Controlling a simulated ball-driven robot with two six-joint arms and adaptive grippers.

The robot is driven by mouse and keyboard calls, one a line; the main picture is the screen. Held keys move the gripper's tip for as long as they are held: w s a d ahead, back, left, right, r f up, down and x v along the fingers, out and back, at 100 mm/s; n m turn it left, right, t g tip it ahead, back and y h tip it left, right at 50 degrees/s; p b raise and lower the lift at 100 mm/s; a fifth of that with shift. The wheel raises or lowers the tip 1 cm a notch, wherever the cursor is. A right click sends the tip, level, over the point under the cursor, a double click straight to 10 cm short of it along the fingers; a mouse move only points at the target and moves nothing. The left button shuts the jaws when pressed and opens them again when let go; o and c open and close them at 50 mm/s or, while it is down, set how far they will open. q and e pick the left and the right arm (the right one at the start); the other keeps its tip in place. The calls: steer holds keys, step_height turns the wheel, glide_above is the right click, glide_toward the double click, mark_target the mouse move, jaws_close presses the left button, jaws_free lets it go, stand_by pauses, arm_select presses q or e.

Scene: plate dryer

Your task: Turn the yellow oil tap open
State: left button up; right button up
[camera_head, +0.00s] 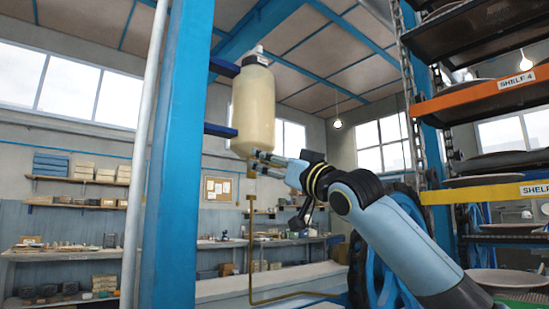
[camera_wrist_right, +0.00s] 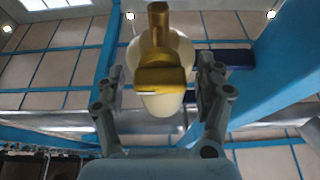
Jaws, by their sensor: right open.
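The yellow oil tap (camera_wrist_right: 158,62) is a brass-coloured valve in the right wrist view, seen from below against the cream oil tank (camera_wrist_right: 180,52). The tank (camera_head: 253,103) hangs upright beside the blue post in the head view. My right gripper (camera_head: 255,162) reaches up from the right to just under the tank. Its two fingers stand apart, one on each side of the tap in the wrist picture, with gaps visible and no clear contact. In the head view the fingers partly hide the tap area. My left gripper is in neither view.
A blue post (camera_head: 178,150) stands left of the tank. A thin brass pipe (camera_head: 250,250) runs down below it. A rack with an orange shelf (camera_head: 480,103) and a yellow shelf (camera_head: 470,194) stands at the right, close to my arm. A workbench (camera_head: 70,254) lies behind.

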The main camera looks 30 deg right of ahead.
steer(key=c, duration=1.2)
